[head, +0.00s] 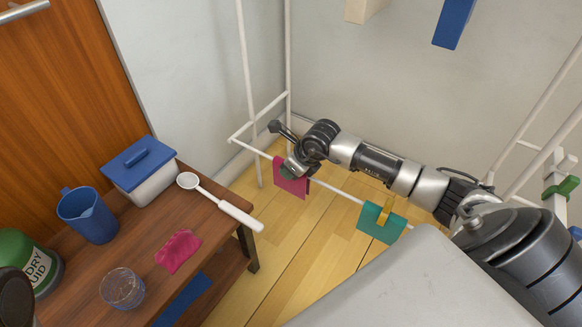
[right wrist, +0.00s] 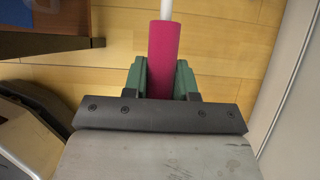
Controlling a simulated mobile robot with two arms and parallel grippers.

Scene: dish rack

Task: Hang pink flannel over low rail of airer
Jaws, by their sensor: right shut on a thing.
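A pink flannel (head: 291,184) hangs over the low white rail (head: 335,191) of the airer. My right gripper (head: 288,171) is at the top of this cloth, on the rail. In the right wrist view the green fingers of the right gripper (right wrist: 162,78) are shut on the pink flannel (right wrist: 164,45), which wraps around the rail (right wrist: 166,8). A second, crumpled crimson-pink cloth (head: 178,250) lies on the wooden table. My left gripper cannot be made out.
A green cloth (head: 381,222) with a yellow clip hangs further right on the same rail. The table (head: 147,221) at left holds a blue jug (head: 88,215), a blue-lidded box (head: 147,180), a white scoop (head: 220,202), a glass (head: 122,288) and a green-topped tub.

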